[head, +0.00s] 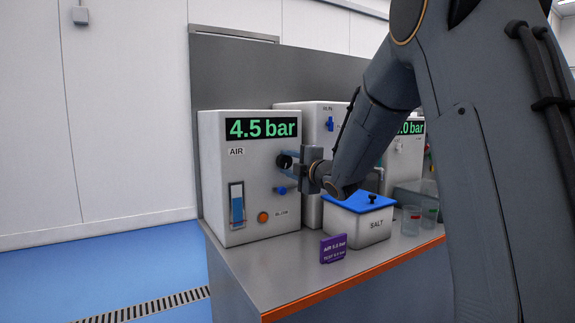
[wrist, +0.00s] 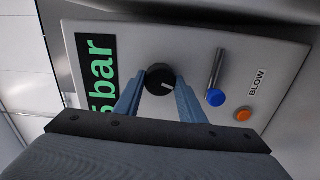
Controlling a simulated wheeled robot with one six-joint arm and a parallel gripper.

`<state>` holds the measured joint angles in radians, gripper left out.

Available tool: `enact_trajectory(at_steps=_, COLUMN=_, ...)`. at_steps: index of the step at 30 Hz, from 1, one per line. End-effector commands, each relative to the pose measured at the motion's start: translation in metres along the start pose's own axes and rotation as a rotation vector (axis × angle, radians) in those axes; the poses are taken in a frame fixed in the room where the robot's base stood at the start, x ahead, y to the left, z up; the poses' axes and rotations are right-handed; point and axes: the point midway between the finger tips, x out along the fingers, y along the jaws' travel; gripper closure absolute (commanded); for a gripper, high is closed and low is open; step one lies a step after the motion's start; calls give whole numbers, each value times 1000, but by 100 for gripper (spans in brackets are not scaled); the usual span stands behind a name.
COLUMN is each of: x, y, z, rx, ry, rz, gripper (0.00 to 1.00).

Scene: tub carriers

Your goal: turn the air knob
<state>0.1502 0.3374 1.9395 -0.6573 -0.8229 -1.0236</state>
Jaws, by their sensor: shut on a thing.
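The air knob (wrist: 160,79) is black and round with a white pointer mark, on the front of the white air unit (head: 215,185). The knob also shows small and partly hidden in the head view (head: 284,161). The unit's display (head: 262,129) reads 4.5 bar in green, above the label AIR. My gripper (wrist: 160,88) is at the panel, its two blue fingers on either side of the knob, shut on it. A purple card (head: 333,248) on the bench reads AIR 5.0 bar on its top line; the lower line is too small to read surely.
A blue-tipped lever (wrist: 216,97) and an orange button (wrist: 243,114) marked BLOW sit beside the knob. A white SALT tub (head: 358,225) with a blue lid stands under my arm. Clear cups (head: 411,222) stand to its right. The orange bench edge (head: 340,288) is in front.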

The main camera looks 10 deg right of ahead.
Motion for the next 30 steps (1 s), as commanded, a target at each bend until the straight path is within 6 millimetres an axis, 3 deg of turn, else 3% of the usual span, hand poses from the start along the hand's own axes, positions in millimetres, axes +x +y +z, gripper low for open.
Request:
enact_trajectory(at_steps=2, x=0, y=-2, z=0, rx=1, ry=1, rz=-3, gripper=86)
enact_trajectory(at_steps=3, x=0, y=-2, z=0, rx=1, ry=1, rz=-3, gripper=62)
enact_trajectory(at_steps=6, x=0, y=-1, z=0, rx=1, ry=0, rz=-2, gripper=45)
enact_trajectory(at_steps=17, x=-4, y=0, z=0, rx=1, ry=-1, rz=0, gripper=45)
enact_trajectory(at_steps=30, x=-67, y=0, z=0, rx=1, ry=-1, rz=-1, gripper=45)
